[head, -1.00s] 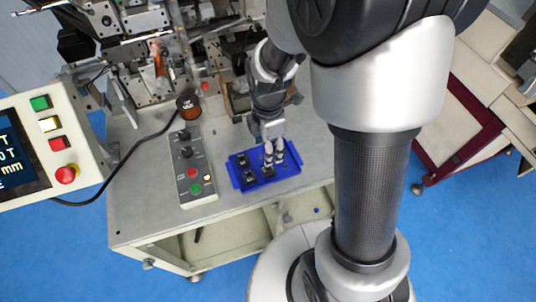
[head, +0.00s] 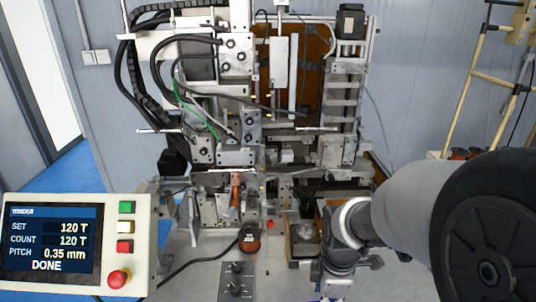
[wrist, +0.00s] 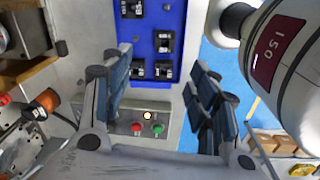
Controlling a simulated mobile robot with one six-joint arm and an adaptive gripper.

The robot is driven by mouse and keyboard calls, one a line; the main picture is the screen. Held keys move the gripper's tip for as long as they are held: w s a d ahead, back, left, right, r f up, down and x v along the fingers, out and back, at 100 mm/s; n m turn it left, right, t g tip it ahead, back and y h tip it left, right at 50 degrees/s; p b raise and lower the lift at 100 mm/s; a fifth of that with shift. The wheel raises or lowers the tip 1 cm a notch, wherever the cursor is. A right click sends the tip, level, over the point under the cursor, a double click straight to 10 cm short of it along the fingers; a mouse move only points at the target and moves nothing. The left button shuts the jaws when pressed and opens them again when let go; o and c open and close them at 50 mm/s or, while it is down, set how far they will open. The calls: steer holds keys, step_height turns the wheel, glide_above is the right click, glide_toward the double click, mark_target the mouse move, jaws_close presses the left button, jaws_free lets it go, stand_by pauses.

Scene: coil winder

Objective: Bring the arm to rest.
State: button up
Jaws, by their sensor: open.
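My arm comes in from the right of the head view, and my gripper is at the bottom edge there, its fingers mostly cut off. In the wrist view my gripper (wrist: 160,88) has its two fingers wide apart with nothing between them. Beyond the fingers lies a blue tray (wrist: 182,47) holding several black parts. A grey control box (wrist: 118,118) with a green and a red button shows lower, between the fingers. The gripper appears to be above the tabletop; its exact height cannot be told.
The display panel (head: 100,212) at left reads SET 120 T, COUNT 120 T, DONE. A dark-topped copper spool (head: 249,240) stands near the control box (head: 237,284). A tan ladder-like frame (head: 490,75) is at far right.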

steer(key=s+r+m+t+b, duration=0.4)
steer(key=s+r+m, duration=0.4)
steer(key=s+m, duration=0.6)
steer(key=shift+a+r+m+b, duration=0.2)
steer(key=shift+m+b, duration=0.6)
steer(key=shift+m, duration=0.3)
